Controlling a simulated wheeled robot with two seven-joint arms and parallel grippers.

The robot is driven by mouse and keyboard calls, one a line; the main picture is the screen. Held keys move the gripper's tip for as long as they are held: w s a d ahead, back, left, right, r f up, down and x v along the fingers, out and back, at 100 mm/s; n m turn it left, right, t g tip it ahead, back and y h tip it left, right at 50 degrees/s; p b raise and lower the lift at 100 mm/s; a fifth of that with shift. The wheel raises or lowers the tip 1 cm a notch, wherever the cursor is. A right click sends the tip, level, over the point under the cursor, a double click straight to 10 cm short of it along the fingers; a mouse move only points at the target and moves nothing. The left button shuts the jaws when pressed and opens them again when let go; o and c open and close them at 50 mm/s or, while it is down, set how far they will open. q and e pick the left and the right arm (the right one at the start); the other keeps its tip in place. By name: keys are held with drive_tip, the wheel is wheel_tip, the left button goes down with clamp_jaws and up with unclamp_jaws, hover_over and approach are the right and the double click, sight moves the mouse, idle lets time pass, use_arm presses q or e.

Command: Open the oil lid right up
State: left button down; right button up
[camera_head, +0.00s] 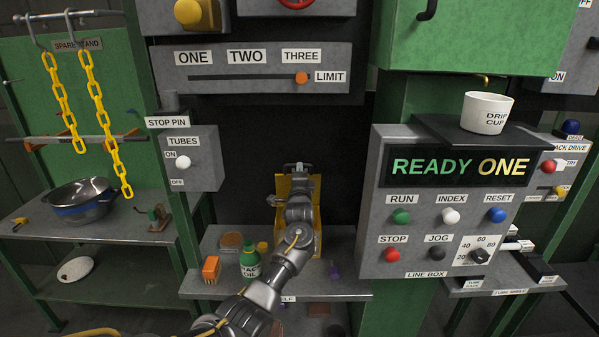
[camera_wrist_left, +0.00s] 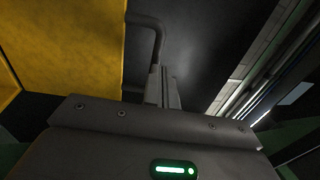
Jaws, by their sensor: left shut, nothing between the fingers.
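A yellow panel (camera_head: 283,187), apparently the oil lid, stands steeply behind my left gripper at the back of the low shelf. My arm hides much of it, so its exact angle is unclear. In the left wrist view the yellow panel (camera_wrist_left: 65,45) fills the upper left, with a dark bent handle (camera_wrist_left: 155,35) at its right edge. My left gripper (camera_head: 298,168) is at the panel's upper part, shut and empty. In the wrist view its fingers (camera_wrist_left: 164,88) are close by the handle; I cannot tell whether they touch. My right gripper is not in view.
The grey line box (camera_head: 376,200) stands to the right and the tubes box (camera_head: 205,150) to the left.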

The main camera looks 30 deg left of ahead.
use_arm(q)
drive_tip(key=r+v, duration=0.3)
drive_tip(key=v, duration=1)
drive_tip(key=shift+s+d+r+p, duration=0.2)
drive_tip(key=shift+s+d+p, duration=0.2)
drive_tip(key=shift+s, duration=0.2)
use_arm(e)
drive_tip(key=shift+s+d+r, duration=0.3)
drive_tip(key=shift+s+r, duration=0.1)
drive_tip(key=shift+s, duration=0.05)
use_arm(q)
drive_tip(key=shift+f, duration=0.15)
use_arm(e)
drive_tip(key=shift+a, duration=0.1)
